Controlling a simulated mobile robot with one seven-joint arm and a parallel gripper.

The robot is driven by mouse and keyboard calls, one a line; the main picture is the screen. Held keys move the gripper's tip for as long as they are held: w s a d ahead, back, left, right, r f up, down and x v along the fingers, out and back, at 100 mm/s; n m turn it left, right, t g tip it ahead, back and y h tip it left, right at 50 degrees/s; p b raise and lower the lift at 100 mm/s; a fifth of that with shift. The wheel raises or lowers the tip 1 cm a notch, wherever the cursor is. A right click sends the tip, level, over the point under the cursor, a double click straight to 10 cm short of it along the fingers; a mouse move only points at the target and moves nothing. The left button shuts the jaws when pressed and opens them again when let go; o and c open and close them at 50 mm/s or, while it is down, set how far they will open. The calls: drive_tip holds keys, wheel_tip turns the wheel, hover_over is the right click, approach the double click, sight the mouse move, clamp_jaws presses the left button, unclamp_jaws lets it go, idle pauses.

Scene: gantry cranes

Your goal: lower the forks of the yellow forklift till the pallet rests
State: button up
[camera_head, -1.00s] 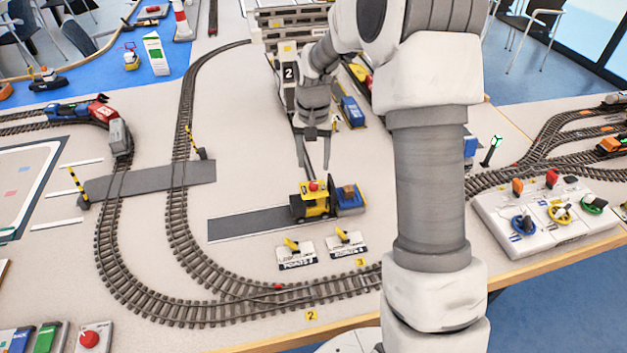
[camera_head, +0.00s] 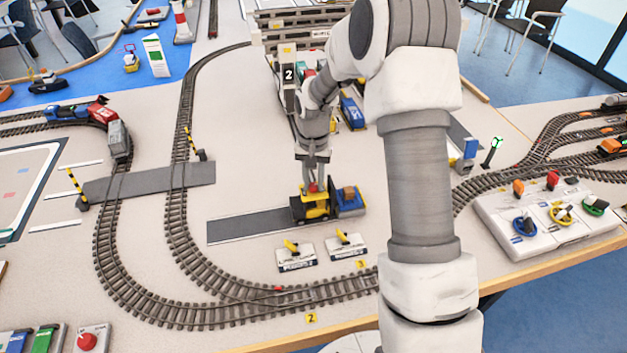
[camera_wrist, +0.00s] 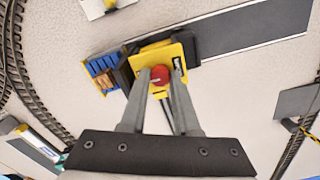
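The yellow forklift (camera_head: 313,209) stands at the right end of a dark grey strip and has a red knob (camera_head: 313,187) on top. At its right, on the fork side, is a blue pallet-like piece (camera_head: 348,207) with a brown block on it. I cannot tell its height above the table. My gripper (camera_head: 313,183) points down over the forklift. In the wrist view, its two fingers (camera_wrist: 160,75) stand on either side of the red knob (camera_wrist: 161,74), seemingly with small gaps. The yellow body and the blue piece (camera_wrist: 101,68) show beyond them. The forks are hidden.
Two white plates with yellow levers (camera_head: 295,253) (camera_head: 345,243) lie in front of the forklift. Curved track (camera_head: 190,262) runs left and front. A control box (camera_head: 548,217) with coloured knobs stands at right. The crane structure (camera_head: 287,75) stands behind.

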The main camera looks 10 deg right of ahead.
clamp_jaws()
drive_tip(key=shift+n, duration=0.3)
drive_tip(key=n, duration=0.4)
drive_tip(key=shift+p, duration=0.35)
drive_tip(key=n, duration=0.5)
drive_tip(key=shift+p, duration=0.35)
drive_tip(key=shift+n, duration=0.3)
drive_tip(key=o, duration=0.7)
unclamp_jaws()
drive_tip(key=shift+c, duration=0.2)
